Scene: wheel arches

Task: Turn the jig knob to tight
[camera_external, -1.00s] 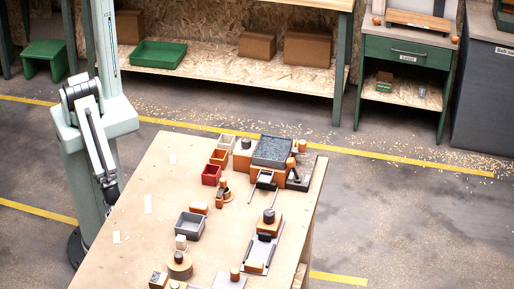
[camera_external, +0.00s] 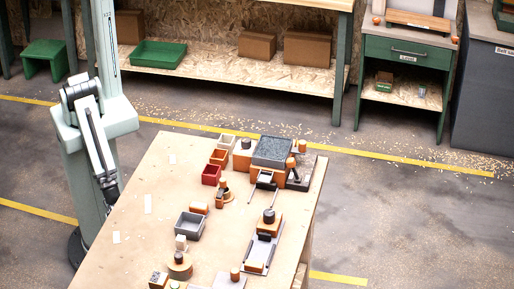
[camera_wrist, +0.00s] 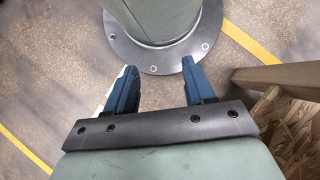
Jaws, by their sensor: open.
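My gripper (camera_wrist: 159,78) is open and empty in the wrist view, with its two blue fingers wide apart above the floor beside my base. In the external view its end (camera_external: 111,194) hangs at the left edge of the workbench (camera_external: 150,180), well away from the fixtures. An orange block with a dark round knob (camera_external: 269,215) stands on a grey railed fixture (camera_external: 259,248) at the right of the bench. Other knobbed pieces stand nearby, and I cannot tell for sure which knob is the jig's. Any tight marking is too small to read.
A stone-topped orange fixture (camera_external: 271,151) stands at the back of the bench. Small bins, including a red one (camera_external: 211,174) and a grey one (camera_external: 189,226), line the middle. The bench's left part is mostly clear. The bench edge (camera_wrist: 275,76) shows at right in the wrist view.

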